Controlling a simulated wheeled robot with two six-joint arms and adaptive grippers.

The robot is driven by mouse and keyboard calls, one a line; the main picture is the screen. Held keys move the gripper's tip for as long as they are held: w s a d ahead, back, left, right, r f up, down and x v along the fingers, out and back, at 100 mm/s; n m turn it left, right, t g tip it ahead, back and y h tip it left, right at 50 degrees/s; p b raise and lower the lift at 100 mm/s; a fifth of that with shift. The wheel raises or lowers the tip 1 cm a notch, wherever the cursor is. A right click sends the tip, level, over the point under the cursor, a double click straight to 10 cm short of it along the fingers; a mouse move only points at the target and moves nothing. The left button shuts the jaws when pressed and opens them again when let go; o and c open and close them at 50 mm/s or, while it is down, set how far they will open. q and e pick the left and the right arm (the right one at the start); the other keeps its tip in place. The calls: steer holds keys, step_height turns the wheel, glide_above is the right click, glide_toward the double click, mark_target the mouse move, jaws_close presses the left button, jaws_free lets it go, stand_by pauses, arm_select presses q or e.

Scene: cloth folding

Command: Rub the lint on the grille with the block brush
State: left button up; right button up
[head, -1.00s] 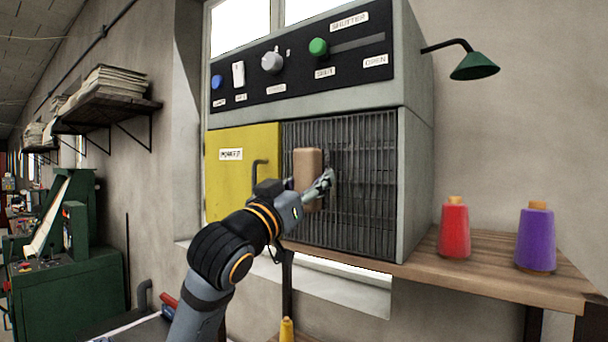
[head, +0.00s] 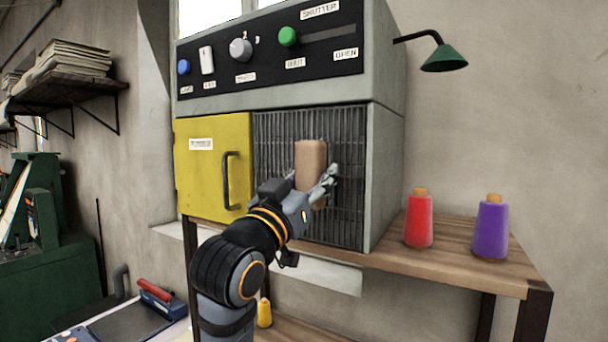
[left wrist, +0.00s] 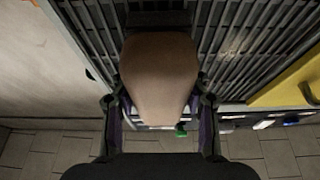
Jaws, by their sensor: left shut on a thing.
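The tan block brush (head: 310,158) is upright in front of the grille (head: 345,212), near the middle of its width. My left gripper (head: 318,186) is shut on the brush, which also shows between the fingers in the left wrist view (left wrist: 158,75). The brush's dark far side faces the grille bars; I cannot tell whether it touches them. A pale, faint patch (left wrist: 235,42), perhaps lint, shows on the bars beside the brush in the left wrist view. The brush and gripper hide part of the grille in the head view. My right gripper is not in view.
A yellow door (head: 213,180) with a dark handle adjoins the grille on the left. A control panel (head: 270,52) is above. A red spool (head: 418,222) and a purple spool (head: 490,232) stand on the wooden bench (head: 450,262) at right. A green lamp (head: 443,58) juts out above.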

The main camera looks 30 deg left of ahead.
mark_target(316, 181)
arm_select(q)
steer(key=shift+d, duration=0.4)
steer(key=shift+d+f, duration=0.15)
steer(key=shift+d, duration=0.2)
steer(key=shift+s+d+b, duration=0.15)
steer(key=shift+d+b, duration=0.15)
steer(key=shift+d, duration=0.7)
steer(key=shift+s+a, duration=0.15)
steer(key=shift+a, duration=0.2)
steer(key=s+b, duration=0.1)
steer(key=s, duration=0.3)
steer(key=shift+s, duration=0.7)
steer(key=shift+s+a, duration=0.1)
steer(key=shift+a, duration=0.1)
